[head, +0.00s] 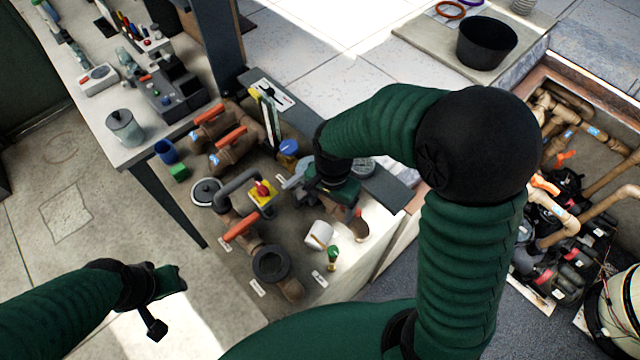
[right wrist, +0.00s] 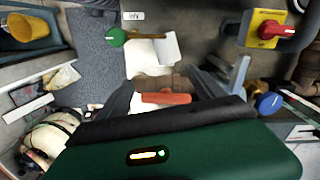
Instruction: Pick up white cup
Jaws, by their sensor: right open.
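The white cup (head: 319,236) sits on the workbench top among pipe fittings, beside a small green-knobbed brass valve (head: 332,254). It looks tilted or lying over. In the right wrist view a white shape that looks like the cup (right wrist: 155,50) lies beyond the fingers, next to the green knob (right wrist: 115,38). My right gripper (head: 343,198) is open and empty, above and behind the cup in the head view; its fingers (right wrist: 155,90) also show in the wrist view, apart from the cup. My left gripper (head: 170,303) is at the lower left, away from the bench, and looks open and empty.
Pipes with orange handles (head: 240,225), a yellow switch box with a red knob (head: 262,193) and a black ring (head: 271,265) crowd the bench near the cup. A table with a grey pot (head: 124,127) stands at left. A pit with pipes (head: 560,215) is at right.

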